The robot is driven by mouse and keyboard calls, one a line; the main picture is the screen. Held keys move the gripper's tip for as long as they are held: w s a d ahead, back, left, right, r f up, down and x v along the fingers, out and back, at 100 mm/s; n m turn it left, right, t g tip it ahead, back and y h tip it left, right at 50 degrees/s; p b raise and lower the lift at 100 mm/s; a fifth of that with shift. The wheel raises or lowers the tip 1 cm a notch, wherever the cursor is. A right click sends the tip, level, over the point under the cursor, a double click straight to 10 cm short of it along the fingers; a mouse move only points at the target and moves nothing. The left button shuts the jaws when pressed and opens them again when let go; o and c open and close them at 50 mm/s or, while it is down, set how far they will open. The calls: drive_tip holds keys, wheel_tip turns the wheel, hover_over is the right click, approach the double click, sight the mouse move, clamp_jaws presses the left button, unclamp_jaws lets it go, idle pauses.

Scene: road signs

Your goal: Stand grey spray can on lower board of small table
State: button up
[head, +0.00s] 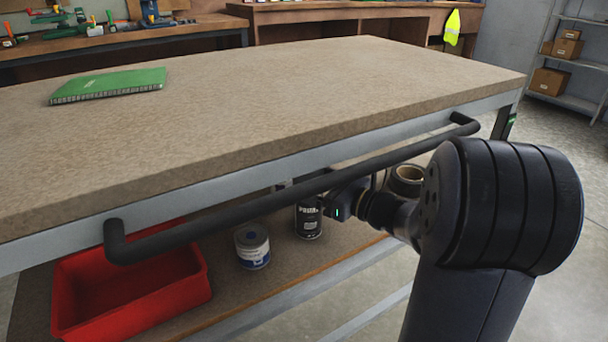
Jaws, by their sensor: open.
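A dark grey spray can (309,220) with white lettering stands upright on the lower board (222,282) of the small table. The handle bar and the upper board (270,110) hide its top. My gripper (328,203) reaches in under the upper board from the right, right beside the can. Its fingers are mostly hidden behind the handle and in shadow. It is open, and I cannot tell whether it touches the can.
On the lower board are a red bin (130,292) at left, a white-and-blue tin (252,247) left of the can, and a dark roll (406,180) at right. A black handle bar (290,190) crosses the front. A green notebook (108,85) lies on top.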

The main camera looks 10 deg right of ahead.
drive_tip(key=p+v, duration=0.2)
drive_tip(key=v, duration=0.6)
drive_tip(key=shift+s+d, duration=0.25)
drive_tip(key=shift+c, duration=0.4)
